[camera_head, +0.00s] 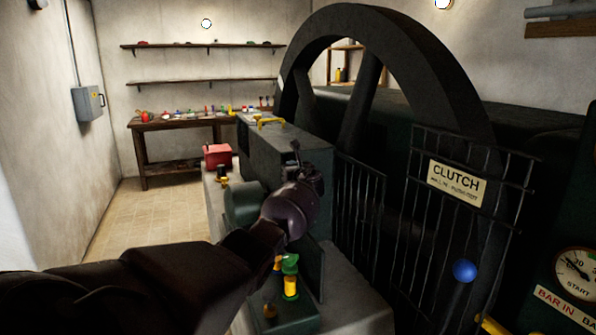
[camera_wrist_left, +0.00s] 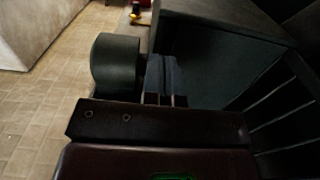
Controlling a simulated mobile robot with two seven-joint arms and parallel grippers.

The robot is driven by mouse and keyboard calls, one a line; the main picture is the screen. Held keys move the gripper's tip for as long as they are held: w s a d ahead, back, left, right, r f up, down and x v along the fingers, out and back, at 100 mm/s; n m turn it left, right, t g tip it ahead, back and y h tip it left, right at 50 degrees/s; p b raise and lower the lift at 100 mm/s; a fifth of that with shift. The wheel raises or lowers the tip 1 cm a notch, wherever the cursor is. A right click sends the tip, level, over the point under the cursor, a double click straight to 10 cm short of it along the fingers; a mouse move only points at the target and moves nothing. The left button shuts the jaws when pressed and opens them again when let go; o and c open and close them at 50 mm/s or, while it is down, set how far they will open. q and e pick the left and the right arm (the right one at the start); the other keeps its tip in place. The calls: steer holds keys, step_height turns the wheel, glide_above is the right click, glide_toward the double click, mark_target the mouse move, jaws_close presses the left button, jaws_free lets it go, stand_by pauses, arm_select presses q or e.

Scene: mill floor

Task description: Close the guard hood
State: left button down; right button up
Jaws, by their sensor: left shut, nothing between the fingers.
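The guard hood (camera_head: 262,142), a dark grey-green box with a yellow handle (camera_head: 269,122) on top, stands on the machine bed in front of the big black flywheel. Its side also shows in the wrist view (camera_wrist_left: 225,65). I cannot tell from these frames how far open it is. My left gripper (camera_head: 297,150) is in front of the hood's near side, its fingers shut and empty. The fingers show at the middle of the wrist view (camera_wrist_left: 165,98). Contact with the hood cannot be told. My arm hides part of the machine below. My right gripper is not in view.
A black barred fence with a CLUTCH sign (camera_head: 456,183) stands at right, near a blue ball knob (camera_head: 464,271) and a dial (camera_head: 577,273). A green and yellow oiler (camera_head: 290,278) stands below my wrist. A red box (camera_head: 217,155) sits behind. The floor at left is clear.

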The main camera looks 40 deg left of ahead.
arm_select(q)
steer(key=w+d+r+n+t+h+p, duration=0.2)
steer(key=d+n+t+h, duration=0.45)
steer(key=d, duration=1.15)
steer(key=s+d+f+n+t+h, duration=0.2)
steer(key=s+d+f+n+h, duration=0.15)
steer(key=d+f, duration=0.2)
steer(key=s+d+f+n+t+h, duration=0.1)
steer(key=s+d+f+n+h, duration=0.15)
steer(key=d+f+n, duration=0.35)
steer(key=s+d+f+n+g+h, duration=0.1)
steer(key=s+d+f+n+h, duration=0.1)
steer(key=s+d+f, duration=0.55)
steer(key=s+d+f+n+h, duration=0.15)
steer(key=s+d+f, duration=0.35)
steer(key=s, duration=0.6)
steer(key=s+f+n+g, duration=0.1)
steer(key=s+f, duration=0.4)
steer(key=s, duration=0.5)
steer(key=s+d+f+n+g, duration=0.1)
steer(key=s+f+g, duration=0.2)
steer(key=s+f, duration=0.3)
steer(key=s, duration=0.4)
steer(key=shift+d+f, duration=0.15)
steer(key=shift+d, duration=0.1)
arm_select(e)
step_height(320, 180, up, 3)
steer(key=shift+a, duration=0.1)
